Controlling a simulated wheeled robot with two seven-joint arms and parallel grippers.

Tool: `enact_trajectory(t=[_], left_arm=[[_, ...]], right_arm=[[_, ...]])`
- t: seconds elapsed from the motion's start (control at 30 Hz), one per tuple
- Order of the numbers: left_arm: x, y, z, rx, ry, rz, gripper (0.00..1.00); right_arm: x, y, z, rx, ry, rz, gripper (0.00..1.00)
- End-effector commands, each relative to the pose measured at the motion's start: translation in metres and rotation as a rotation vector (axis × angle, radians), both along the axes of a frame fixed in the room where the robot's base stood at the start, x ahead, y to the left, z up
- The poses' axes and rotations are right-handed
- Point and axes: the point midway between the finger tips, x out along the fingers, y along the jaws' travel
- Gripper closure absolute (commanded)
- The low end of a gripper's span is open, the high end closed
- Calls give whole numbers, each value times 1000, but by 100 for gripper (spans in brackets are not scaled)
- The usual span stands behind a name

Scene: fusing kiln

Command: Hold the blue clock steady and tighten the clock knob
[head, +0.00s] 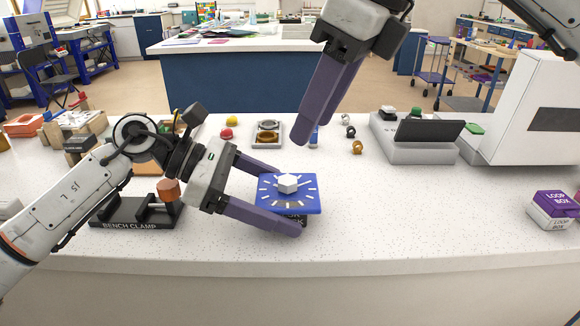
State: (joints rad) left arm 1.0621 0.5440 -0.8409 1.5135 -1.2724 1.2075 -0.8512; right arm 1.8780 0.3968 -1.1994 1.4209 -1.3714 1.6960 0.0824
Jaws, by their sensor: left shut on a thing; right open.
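The blue clock (306,203) is a square plate with pale hour marks, lying face up near the counter's front edge. A white faceted clock knob (288,183) stands at the middle of its face. My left gripper (290,201) reaches in from the left and is shut on the clock, one purple finger at its far side and one at its near side. A dark lettered block under the clock is mostly hidden by the near finger. My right gripper (311,122) is open and empty, pointing down above and behind the clock, apart from the knob.
A black bench clamp (135,212) stands left of the clock. A grey tray with rings (267,134), small rings (357,147) and a grey device with a dark screen (428,131) stand behind. A Loop Box (552,209) is far right. The counter right of the clock is clear.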

Motion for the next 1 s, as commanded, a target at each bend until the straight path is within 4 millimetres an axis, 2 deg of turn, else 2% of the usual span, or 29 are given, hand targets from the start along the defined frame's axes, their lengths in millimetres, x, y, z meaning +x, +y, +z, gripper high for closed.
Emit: enact_trajectory(t=[0.3, 0.5, 0.7, 0.97, 1.0], left_arm=[[0, 0, 0, 0, 0, -1, 43], [0, 0, 0, 0, 0, -1, 43], [0, 0, 0, 0, 0, -1, 43], [0, 0, 0, 0, 0, -1, 43], [0, 0, 0, 0, 0, -1, 43]], right_arm=[[11, 21, -60, 2, 5, 2, 58], [17, 31, -87, 4, 4, 2, 58], [19, 36, -98, 4, 3, 3, 58], [19, 36, -98, 4, 3, 2, 58], [19, 36, -98, 4, 3, 2, 65]])
